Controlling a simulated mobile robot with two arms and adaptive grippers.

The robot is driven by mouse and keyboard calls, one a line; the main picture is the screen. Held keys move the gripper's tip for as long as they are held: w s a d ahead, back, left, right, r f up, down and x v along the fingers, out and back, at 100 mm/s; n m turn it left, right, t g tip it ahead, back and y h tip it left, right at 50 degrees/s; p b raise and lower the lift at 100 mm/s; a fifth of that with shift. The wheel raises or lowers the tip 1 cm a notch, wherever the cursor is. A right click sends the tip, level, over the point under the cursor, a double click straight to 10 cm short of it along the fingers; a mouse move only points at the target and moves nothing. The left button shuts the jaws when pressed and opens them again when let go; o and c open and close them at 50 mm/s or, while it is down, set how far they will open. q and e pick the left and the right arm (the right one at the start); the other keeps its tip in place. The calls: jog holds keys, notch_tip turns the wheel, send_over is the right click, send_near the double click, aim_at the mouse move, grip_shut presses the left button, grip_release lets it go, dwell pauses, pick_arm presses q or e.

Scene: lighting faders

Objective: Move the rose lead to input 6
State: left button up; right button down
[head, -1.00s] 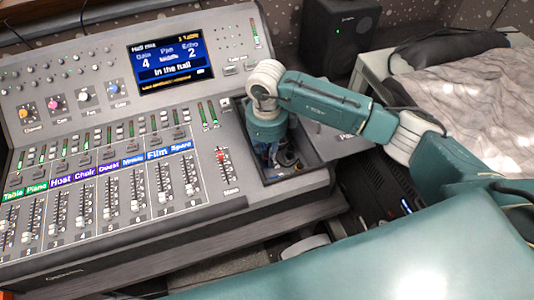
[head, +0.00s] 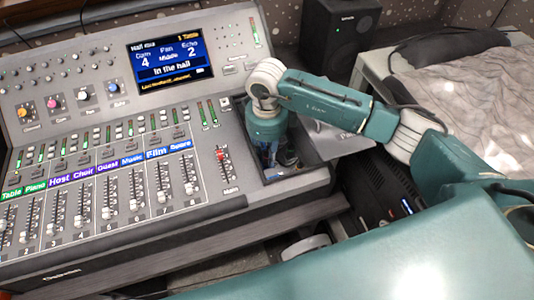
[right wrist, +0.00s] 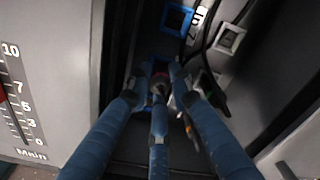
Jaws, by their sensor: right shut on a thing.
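My right gripper (head: 275,162) reaches straight down into the dark recess at the right end of the mixing desk. In the right wrist view its blue fingers (right wrist: 158,78) are shut on a dark red-pink plug, the rose lead (right wrist: 160,88), which is mostly hidden by the fingers. The plug is at a blue-framed socket (right wrist: 131,83); I cannot tell whether it sits in it. Another blue-framed socket (right wrist: 178,18) and a white-framed socket (right wrist: 230,40) lie further up. A number label between them is partly covered by a black cable. My left gripper is out of view.
The mixing desk (head: 60,262) fills the left, with faders and a lit screen (head: 170,62). Black cables (right wrist: 205,45) cross the recess beside my fingers. The recess walls stand close on both sides. A speaker (head: 338,35) stands behind.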

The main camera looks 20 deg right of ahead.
jog(key=shift+s+f, duration=0.15)
jog(key=shift+f, duration=0.05)
jog(key=c, duration=1.5)
grip_release()
jog(key=shift+o, duration=0.2)
jog(key=shift+r, duration=0.15)
